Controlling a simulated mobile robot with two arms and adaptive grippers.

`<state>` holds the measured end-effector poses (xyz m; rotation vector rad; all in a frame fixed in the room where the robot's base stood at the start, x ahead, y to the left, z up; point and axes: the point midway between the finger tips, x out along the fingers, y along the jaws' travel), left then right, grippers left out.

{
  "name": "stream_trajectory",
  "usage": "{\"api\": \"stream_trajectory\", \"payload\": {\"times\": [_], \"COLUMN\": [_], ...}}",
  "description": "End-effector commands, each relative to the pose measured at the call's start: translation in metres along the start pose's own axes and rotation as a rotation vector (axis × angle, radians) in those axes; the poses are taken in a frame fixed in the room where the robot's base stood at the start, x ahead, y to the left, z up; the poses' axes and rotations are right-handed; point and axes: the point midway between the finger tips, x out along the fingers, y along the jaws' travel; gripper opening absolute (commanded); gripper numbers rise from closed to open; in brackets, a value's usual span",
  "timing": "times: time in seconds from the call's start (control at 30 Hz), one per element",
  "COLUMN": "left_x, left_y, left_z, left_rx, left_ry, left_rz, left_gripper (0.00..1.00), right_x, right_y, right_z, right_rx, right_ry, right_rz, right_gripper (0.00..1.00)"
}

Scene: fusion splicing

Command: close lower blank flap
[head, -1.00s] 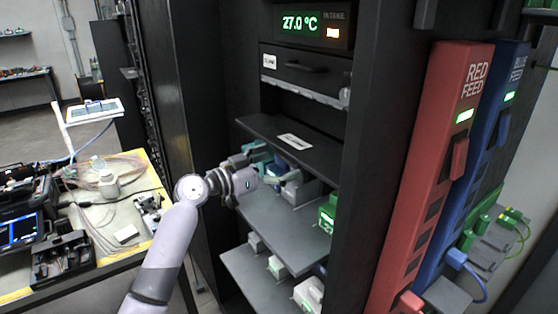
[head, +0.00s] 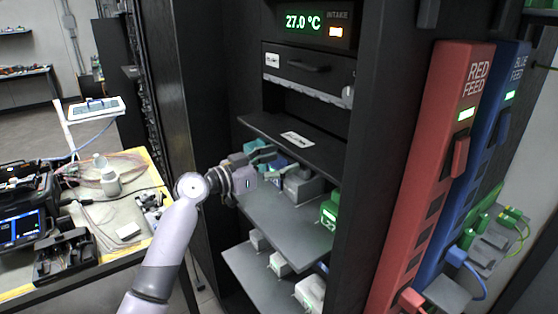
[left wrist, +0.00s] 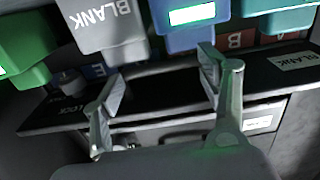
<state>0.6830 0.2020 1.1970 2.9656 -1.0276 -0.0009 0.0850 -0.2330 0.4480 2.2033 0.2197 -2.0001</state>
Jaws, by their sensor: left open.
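A black flap (head: 320,150) with a white label juts out of the dark rack, above a shelf of modules. In the left wrist view the black flap (left wrist: 150,112) spans the picture behind my fingers; its label at the right reads BLANK. My left gripper (head: 272,166) is just below the flap's left part, in front of the modules. In the left wrist view the left gripper (left wrist: 160,84) is open, its two fingers apart with nothing held between them. I cannot tell whether a fingertip touches the flap. My right gripper is not in view.
A grey module labelled BLANK (left wrist: 110,28), a blue one (left wrist: 190,15) and a green one (left wrist: 22,45) are close to the fingers. A drawer front (head: 305,75) is above the flap. A shelf (head: 285,225) lies below. The red feed column (head: 435,170) stands right.

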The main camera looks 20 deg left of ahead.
Motion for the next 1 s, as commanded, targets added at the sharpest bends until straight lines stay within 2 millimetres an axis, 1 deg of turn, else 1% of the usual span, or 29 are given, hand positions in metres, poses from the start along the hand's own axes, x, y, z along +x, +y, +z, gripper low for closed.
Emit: {"api": "stream_trajectory", "payload": {"times": [0.03,0.07,0.63,1.0], "left_x": [0.0005,0.0005,0.0007,0.0011], "left_y": [-0.0023,-0.0025,-0.0027,-0.0019], "left_z": [-0.0047,-0.0049,-0.0076,-0.0077], "left_rx": [0.007,0.007,0.01,0.008], "left_ry": [0.01,0.011,0.015,0.015], "left_rz": [-0.009,-0.01,-0.011,-0.009], "left_gripper": [0.41,0.39,0.01,0.0], "right_x": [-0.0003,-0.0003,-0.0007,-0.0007], "right_y": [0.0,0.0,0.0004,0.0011], "right_z": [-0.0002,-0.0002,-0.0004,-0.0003], "right_rx": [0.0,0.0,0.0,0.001], "right_ry": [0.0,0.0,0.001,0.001], "right_rz": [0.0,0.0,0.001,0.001], "right_gripper": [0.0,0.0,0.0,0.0]}}
